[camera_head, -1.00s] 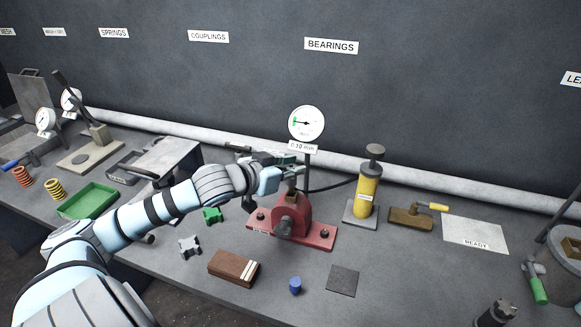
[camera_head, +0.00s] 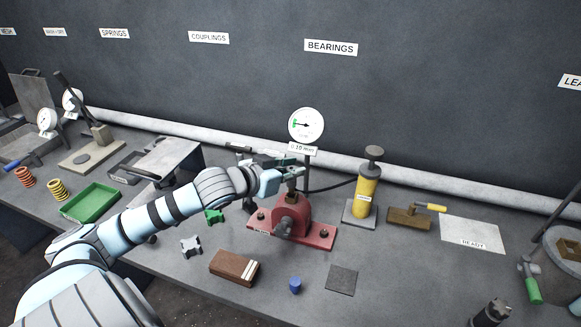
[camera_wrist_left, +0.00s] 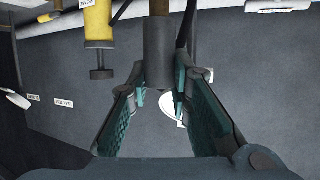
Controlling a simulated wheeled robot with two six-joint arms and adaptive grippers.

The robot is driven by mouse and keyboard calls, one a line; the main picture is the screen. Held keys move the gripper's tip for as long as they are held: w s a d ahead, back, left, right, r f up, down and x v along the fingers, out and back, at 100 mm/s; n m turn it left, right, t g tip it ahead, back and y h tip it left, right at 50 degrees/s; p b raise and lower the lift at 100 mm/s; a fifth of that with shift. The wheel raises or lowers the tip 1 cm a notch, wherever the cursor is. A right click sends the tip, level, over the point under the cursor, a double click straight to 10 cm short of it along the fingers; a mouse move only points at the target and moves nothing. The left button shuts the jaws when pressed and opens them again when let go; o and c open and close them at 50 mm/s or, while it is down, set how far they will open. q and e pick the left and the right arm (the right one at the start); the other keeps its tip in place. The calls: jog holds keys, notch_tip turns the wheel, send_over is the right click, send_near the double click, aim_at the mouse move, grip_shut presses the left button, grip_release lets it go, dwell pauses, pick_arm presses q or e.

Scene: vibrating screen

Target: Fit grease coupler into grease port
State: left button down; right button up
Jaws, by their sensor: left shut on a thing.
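My left gripper (camera_head: 291,173) is shut on the grease coupler, a dark grey cylinder (camera_wrist_left: 157,50) that stands between the teal finger pads in the left wrist view. In the head view the fingers hold it just above the red bearing housing (camera_head: 318,236). A small brownish block (camera_head: 291,198) sits on top of the housing, under the coupler. The grease port itself is too small or hidden to make out, so I cannot tell whether the coupler touches it. A dark hose (camera_head: 330,188) runs towards the yellow grease pump (camera_head: 367,190).
A round dial gauge (camera_head: 306,125) stands behind the housing. A brown block (camera_head: 234,268), a blue piece (camera_head: 295,285) and a dark square pad (camera_head: 341,280) lie in front. A green tray (camera_head: 92,203) is at left, a white READY sheet (camera_head: 473,233) at right.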

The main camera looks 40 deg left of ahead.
pick_arm(q)
jog(key=shift+f+b, duration=0.8)
jog(key=shift+f, duration=0.55)
jog(key=c, duration=1.4)
grip_release()
jog(key=shift+r, duration=0.25)
notch_tip(320, 180, up, 10)
jog(key=shift+f, duration=0.2)
